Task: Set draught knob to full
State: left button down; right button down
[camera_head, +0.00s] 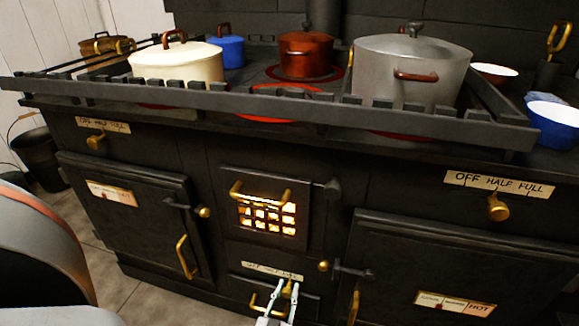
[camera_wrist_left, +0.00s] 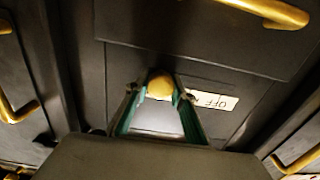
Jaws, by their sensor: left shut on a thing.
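A small brass knob sits under a cream label (camera_head: 272,271) reading OFF HALF FULL, low on the black stove front, below the glowing grate. My left gripper (camera_head: 288,292) comes up from the bottom edge of the head view and is shut on this brass knob. In the left wrist view the round brass knob (camera_wrist_left: 160,87) sits between the two fingertips, with the label (camera_wrist_left: 212,98) to its right. The fingers hide part of the knob, so I cannot tell its setting. My right gripper is not in view.
The grate door (camera_head: 266,208) has a brass handle just above. A brass handle (camera_head: 266,302) is just left of my gripper. Oven doors (camera_head: 130,215) flank it. Other brass knobs sit at upper left (camera_head: 96,142) and right (camera_head: 498,208). Pots stand on the stove top behind a rail.

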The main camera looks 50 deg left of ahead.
aim_at(293, 262)
pick_arm(q)
jog(key=shift+w+d, duration=0.1)
jog(key=shift+d, duration=0.2)
jog(key=c, duration=1.7)
grip_release()
jog(key=shift+w, duration=0.1)
jog(key=shift+r, duration=5)
